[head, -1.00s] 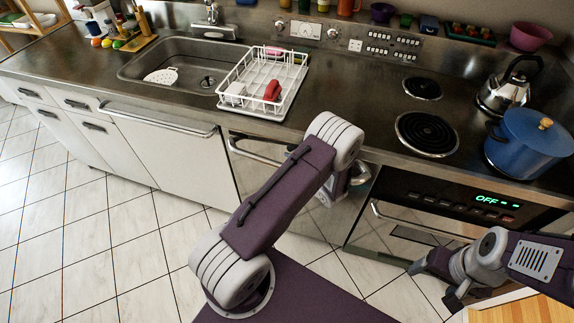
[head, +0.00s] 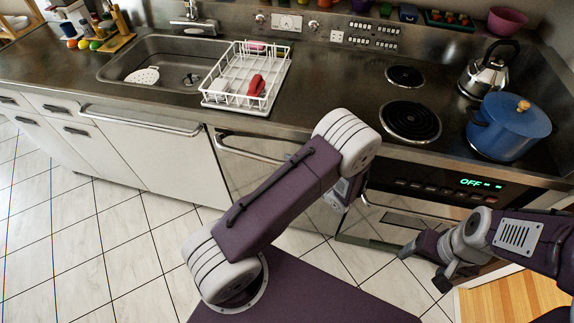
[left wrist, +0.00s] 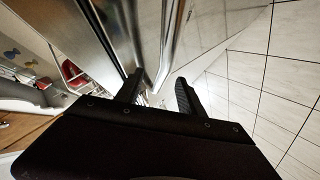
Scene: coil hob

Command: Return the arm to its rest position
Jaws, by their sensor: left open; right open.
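My left arm (head: 275,205) rises in the middle of the head view, bent at its upper joint in front of the counter. Its gripper is mostly hidden behind the arm there. In the left wrist view the left gripper (left wrist: 158,88) has its two dark fingers apart with nothing between them, close to a shiny cabinet front (left wrist: 140,35). My right gripper (head: 424,266) is at the lower right of the head view, open and empty, in front of the oven (head: 415,221).
The steel counter (head: 330,85) holds a white dish rack (head: 218,98) with a red item, beside the sink (head: 180,52). A blue pot (head: 510,128) and a kettle (head: 487,70) stand by the coil burners (head: 411,121). Tiled floor (head: 100,245) at left is clear.

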